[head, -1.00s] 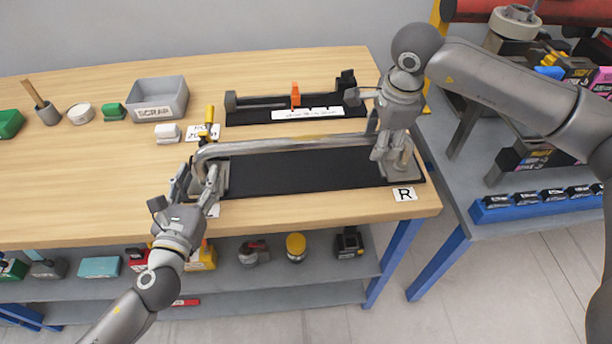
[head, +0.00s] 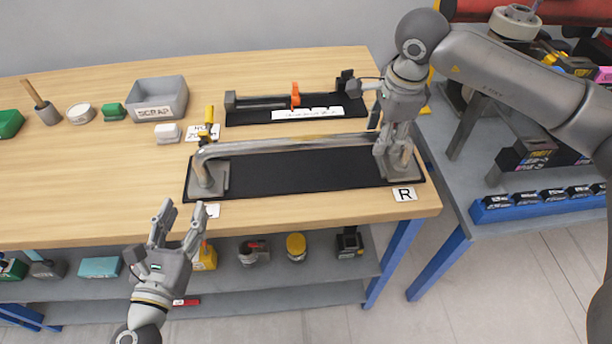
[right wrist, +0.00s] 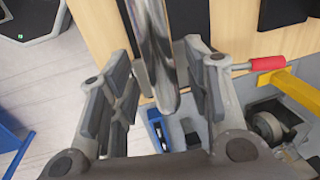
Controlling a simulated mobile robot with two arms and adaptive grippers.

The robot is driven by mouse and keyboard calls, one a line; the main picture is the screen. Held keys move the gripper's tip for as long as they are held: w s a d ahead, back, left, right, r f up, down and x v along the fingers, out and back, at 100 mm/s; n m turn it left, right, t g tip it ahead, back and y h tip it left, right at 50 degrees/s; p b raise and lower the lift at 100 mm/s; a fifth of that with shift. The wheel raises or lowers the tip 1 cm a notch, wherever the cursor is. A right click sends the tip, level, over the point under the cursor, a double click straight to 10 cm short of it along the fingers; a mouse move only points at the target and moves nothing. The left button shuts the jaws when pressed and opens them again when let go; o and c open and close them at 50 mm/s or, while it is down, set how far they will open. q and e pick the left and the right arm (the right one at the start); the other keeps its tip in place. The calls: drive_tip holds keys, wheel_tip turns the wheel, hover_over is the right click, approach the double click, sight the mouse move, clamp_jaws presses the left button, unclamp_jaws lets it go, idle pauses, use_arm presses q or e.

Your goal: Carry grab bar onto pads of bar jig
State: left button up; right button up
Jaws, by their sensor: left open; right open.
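The silver grab bar (head: 290,142) spans the black base of the bar jig (head: 290,178). Its left end comes down onto the left grey pad (head: 208,186) and appears to rest there. Its right end is partly hidden behind my right gripper, above the right pad (head: 405,172). My right gripper (head: 392,150) is open at that end. In the right wrist view, the bar (right wrist: 158,50) lies between the spread fingers of the gripper (right wrist: 160,95), with gaps on both sides. My left gripper (head: 181,222) is open and empty, in front of the table's front edge, apart from the bar.
Behind the jig stands a black fixture with an orange clamp (head: 295,96). A grey scrap bin (head: 158,97) and small items stand at the back left. A card marked R (head: 404,194) lies at the front right. A side bench with blue racks (head: 540,201) is at the right.

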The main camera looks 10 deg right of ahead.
wheel_tip(320, 180, up, 10)
drive_tip(key=s, duration=0.2)
drive_tip(key=shift+f, duration=0.15)
